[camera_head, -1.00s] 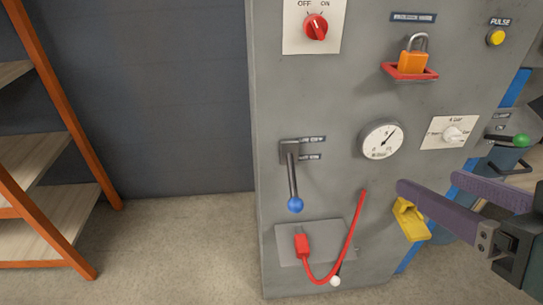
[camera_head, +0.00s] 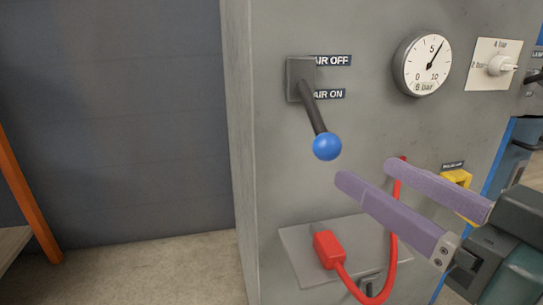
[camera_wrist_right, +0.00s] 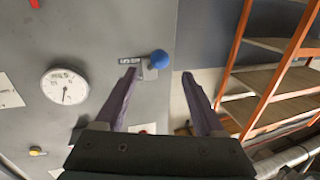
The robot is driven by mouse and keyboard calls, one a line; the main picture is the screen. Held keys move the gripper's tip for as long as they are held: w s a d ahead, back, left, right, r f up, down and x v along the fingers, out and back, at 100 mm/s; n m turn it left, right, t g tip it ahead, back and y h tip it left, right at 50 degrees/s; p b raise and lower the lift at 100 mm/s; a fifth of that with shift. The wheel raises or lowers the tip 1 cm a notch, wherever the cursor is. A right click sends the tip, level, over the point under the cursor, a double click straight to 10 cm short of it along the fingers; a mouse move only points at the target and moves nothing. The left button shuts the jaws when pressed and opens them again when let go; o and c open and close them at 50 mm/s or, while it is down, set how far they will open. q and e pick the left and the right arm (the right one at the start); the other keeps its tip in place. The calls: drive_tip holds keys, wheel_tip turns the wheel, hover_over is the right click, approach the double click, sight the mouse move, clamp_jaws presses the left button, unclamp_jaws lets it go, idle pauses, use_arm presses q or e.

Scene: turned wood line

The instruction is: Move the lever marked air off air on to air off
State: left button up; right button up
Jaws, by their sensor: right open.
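The lever has a dark rod and a blue ball knob (camera_head: 327,146), on a grey mount (camera_head: 300,79) on the panel. It points downward, beside the AIR ON label (camera_head: 329,94); the AIR OFF label (camera_head: 332,61) is above. My right gripper (camera_head: 363,170) is open and empty, a little right of and below the knob, its two purple fingers pointing left. In the right wrist view the blue knob (camera_wrist_right: 159,59) shows beyond the fingertips, between their lines and nearer the left finger. My left gripper is not in view.
A red plug (camera_head: 328,249) with a red cable hangs below the lever, the cable passing behind my right fingers. A pressure gauge (camera_head: 423,64), a white dial (camera_head: 498,65) and a yellow part (camera_head: 457,182) are to the right. Floor left of the cabinet is clear; orange shelving (camera_wrist_right: 265,83) stands beyond.

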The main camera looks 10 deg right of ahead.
sight(337, 153)
drive_tip(key=b+x, duration=0.2)
drive_tip(key=x, duration=0.7)
clamp_jaws()
idle(0.5)
idle(0.8)
